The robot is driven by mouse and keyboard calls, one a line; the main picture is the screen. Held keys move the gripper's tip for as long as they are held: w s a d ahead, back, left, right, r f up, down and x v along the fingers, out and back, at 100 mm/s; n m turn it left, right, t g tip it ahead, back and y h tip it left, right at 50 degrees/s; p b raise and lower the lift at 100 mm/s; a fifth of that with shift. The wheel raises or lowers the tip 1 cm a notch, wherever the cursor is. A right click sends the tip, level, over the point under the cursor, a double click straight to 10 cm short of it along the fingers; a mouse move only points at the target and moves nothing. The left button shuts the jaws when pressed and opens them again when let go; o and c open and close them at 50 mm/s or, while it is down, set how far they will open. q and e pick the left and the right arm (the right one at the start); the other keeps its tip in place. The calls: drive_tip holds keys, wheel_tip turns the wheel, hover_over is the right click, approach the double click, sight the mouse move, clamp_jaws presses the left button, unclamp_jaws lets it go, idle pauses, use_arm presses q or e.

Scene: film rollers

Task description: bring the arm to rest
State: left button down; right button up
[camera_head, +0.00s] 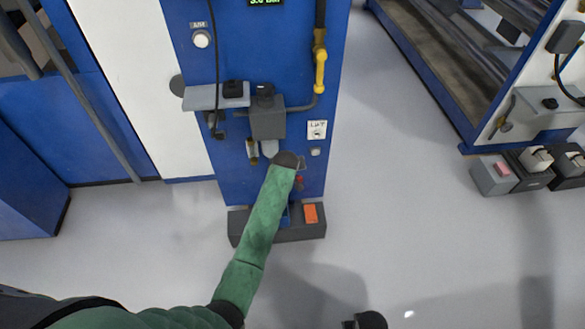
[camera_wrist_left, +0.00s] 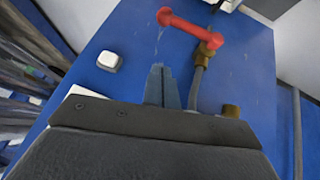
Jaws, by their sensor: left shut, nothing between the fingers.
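My left arm, in a green sleeve, reaches from the lower left to the blue machine column (camera_head: 245,60) in the head view. Its dark wrist end is in front of the column's lower part, and the fingers cannot be made out there. In the left wrist view my left gripper (camera_wrist_left: 162,86) shows two grey-blue fingers pressed together, empty, in front of the blue panel. A red valve handle (camera_wrist_left: 192,27) on a brass fitting is just beyond the fingertips; a small red part (camera_head: 299,183) shows beside my wrist in the head view.
A grey box (camera_head: 267,122) and a shelf (camera_head: 215,97) stick out from the column above my wrist. A yellow valve handle (camera_head: 320,68) is at its right. A dark base (camera_head: 240,222) juts out below. Open floor (camera_head: 420,215) lies right, before another blue-framed machine.

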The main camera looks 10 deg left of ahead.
idle(0.5)
use_arm(q)
drive_tip(key=s+r+m, duration=0.4)
drive_tip(key=m, duration=0.1)
drive_tip(key=s+a+f+g, duration=0.1)
drive_tip(key=s+f, duration=0.6)
drive_tip(key=s, duration=0.8)
drive_tip(key=s+a+f+g, duration=0.2)
drive_tip(key=s+f, duration=0.6)
drive_tip(key=s, duration=0.8)
drive_tip(key=s+a+f+m+g, duration=0.1)
drive_tip(key=s+f, duration=0.6)
drive_tip(key=s, duration=0.8)
drive_tip(key=shift+s+a+f+g+h, duration=0.2)
drive_tip(key=shift+a+g+h, duration=0.15)
drive_tip(key=shift+g, duration=0.55)
